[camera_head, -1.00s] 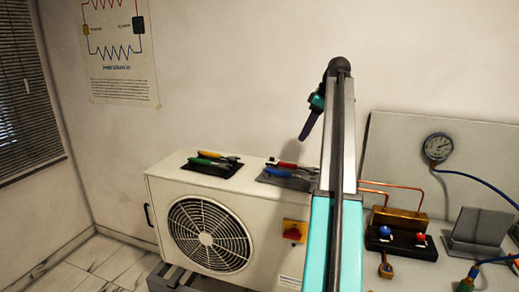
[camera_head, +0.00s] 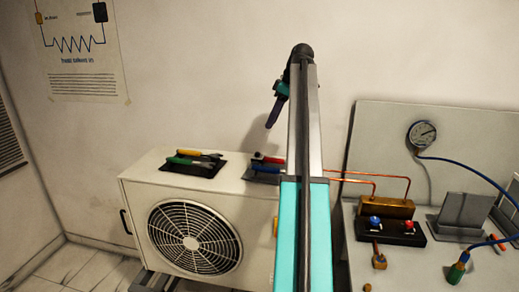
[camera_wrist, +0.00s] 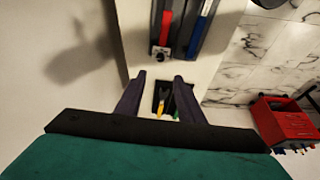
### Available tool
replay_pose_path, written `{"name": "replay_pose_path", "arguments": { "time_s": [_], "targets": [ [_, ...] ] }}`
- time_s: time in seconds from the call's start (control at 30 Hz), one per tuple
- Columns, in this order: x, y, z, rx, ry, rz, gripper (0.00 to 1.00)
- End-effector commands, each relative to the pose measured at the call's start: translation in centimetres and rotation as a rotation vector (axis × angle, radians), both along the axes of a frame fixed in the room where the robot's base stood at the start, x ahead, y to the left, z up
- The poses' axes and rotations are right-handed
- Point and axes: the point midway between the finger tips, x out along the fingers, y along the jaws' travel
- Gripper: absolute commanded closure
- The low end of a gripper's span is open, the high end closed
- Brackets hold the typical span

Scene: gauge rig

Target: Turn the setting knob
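A yellow plate edge (camera_head: 276,226) shows on the right front of the white outdoor unit (camera_head: 140,190). My arm hides the rest of that plate and any knob on it. Which one is the setting knob I cannot tell. My gripper (camera_head: 270,122) is raised above the unit, pointing down and away from all the knobs. In the wrist view my gripper (camera_wrist: 158,75) is open, its two dark fingers apart with nothing held between them.
Hand tools lie on a dark mat (camera_head: 182,168) on the unit's top; red- and blue-handled tools (camera_wrist: 165,20) lie beside. A round gauge (camera_head: 422,133) with a blue hose (camera_head: 470,170) is at right. A red toolbox (camera_wrist: 285,120) stands on the marble floor.

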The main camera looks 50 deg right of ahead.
Motion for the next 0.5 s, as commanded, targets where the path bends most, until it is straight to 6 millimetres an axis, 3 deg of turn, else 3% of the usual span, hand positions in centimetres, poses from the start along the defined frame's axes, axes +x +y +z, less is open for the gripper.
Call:
{"name": "replay_pose_path", "arguments": {
  "time_s": [0.27,0.5],
  "targets": [
    [0.5,0.3,-1.6,0.001,0.000,-0.002,0.65],
    [1.4,0.8,-4.5,0.001,0.002,-0.002,0.65]
  ]
}}
